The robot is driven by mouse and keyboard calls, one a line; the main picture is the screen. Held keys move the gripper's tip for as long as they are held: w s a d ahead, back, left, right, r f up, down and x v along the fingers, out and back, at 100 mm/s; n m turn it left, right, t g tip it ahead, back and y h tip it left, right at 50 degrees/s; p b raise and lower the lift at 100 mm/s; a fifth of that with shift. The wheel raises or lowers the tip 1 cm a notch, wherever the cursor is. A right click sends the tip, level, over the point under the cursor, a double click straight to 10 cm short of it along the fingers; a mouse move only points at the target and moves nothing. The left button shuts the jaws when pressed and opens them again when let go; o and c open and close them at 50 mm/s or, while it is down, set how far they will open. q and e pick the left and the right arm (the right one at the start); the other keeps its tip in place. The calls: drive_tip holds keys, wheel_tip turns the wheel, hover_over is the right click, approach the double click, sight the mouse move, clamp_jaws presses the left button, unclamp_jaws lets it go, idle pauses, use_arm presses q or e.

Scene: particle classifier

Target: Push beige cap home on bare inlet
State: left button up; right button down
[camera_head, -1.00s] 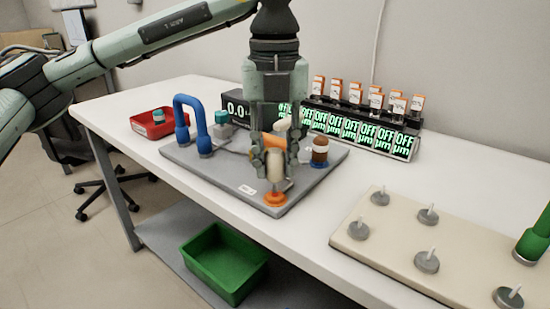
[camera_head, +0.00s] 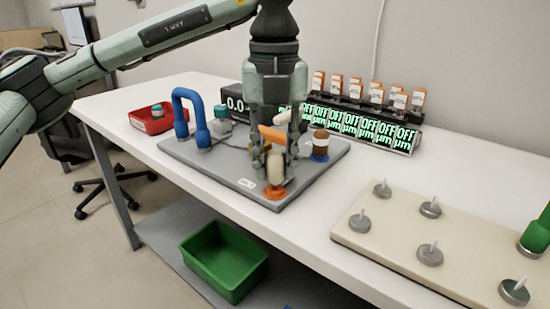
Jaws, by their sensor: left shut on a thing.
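My left gripper (camera_head: 275,165) points down over the front of the grey base plate (camera_head: 235,176). It is shut on the beige cap (camera_head: 275,168), which stands upright between the fingers. Directly below the cap is an orange ring-shaped base (camera_head: 275,191) on the plate, which looks like the inlet. The cap's lower end is at or just above the orange ring; I cannot tell whether it is fully seated. An orange cylinder (camera_head: 272,134) lies behind the fingers, partly hidden. My right gripper is not in view.

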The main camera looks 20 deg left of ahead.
sight(275, 154)
use_arm(q)
drive_tip(key=shift+f+b, duration=0.65)
drive_tip(key=shift+f, duration=0.3)
drive_tip(key=o, duration=1.1)
drive_tip(key=shift+r, duration=0.1)
wheel_tip(275, 154, up, 12)
